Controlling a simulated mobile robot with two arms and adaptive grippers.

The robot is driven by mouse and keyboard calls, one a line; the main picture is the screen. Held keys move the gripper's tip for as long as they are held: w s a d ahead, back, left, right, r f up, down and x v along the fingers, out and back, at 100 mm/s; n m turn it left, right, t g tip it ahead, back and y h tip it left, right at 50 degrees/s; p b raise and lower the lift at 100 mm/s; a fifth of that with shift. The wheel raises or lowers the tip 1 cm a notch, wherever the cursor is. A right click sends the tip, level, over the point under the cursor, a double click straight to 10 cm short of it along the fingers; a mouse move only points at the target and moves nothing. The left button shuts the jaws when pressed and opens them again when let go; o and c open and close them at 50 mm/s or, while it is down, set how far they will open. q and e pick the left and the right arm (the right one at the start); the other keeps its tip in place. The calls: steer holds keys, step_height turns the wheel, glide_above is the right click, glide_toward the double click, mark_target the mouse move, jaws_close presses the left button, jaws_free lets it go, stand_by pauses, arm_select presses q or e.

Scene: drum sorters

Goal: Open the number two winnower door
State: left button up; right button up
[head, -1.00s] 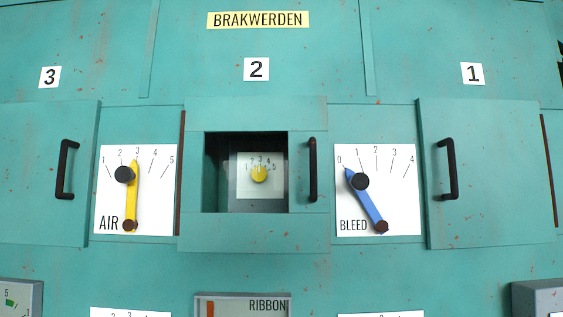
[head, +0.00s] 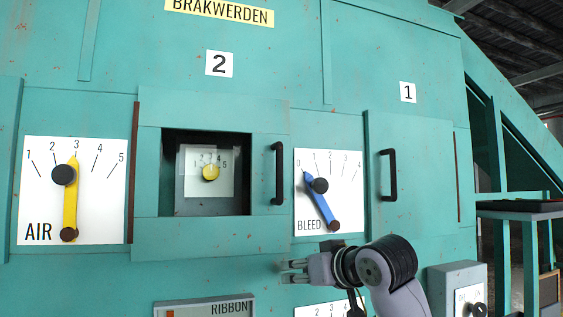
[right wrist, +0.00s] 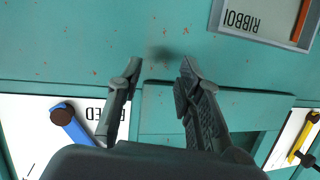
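The number two winnower door (head: 195,238) is a teal panel with a square window and a black bar handle (head: 278,174) on its right side. The door looks shut, under the "2" label (head: 219,64). My right gripper (head: 288,271) is below the door's lower right corner, apart from the handle and pointing left in the head view. In the right wrist view its two fingers (right wrist: 160,66) are spread with only teal panel between them, so it is open and empty. The handle does not show in the right wrist view. My left gripper is not in view.
The BLEED dial (head: 344,195) with its blue lever is right of the door, just above my right gripper. The AIR dial (head: 110,188) is to the left. The number one door (head: 425,200) and a grey switch box (head: 450,277) are at the right. A RIBBON gauge (head: 200,306) is below.

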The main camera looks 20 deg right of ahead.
steer(key=s+r+t, duration=0.1)
steer(key=s+r, duration=0.2)
steer(key=r, duration=0.4)
steer(key=s+r+t, duration=0.1)
steer(key=s+r, duration=0.3)
steer(key=r, duration=0.3)
steer(key=n+t+y, duration=0.1)
glide_toward(281, 163)
steer(key=p+x, duration=0.9)
steer(key=shift+w+r, duration=0.1)
steer(key=shift+w, duration=0.3)
steer(key=shift+w+a, duration=0.15)
steer(key=shift+w, duration=0.3)
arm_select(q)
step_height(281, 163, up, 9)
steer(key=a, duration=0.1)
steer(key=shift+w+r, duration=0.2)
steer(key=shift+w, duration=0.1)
arm_select(e)
steer(key=shift+c, duration=0.6)
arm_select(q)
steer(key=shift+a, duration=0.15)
arm_select(e)
jaws_close()
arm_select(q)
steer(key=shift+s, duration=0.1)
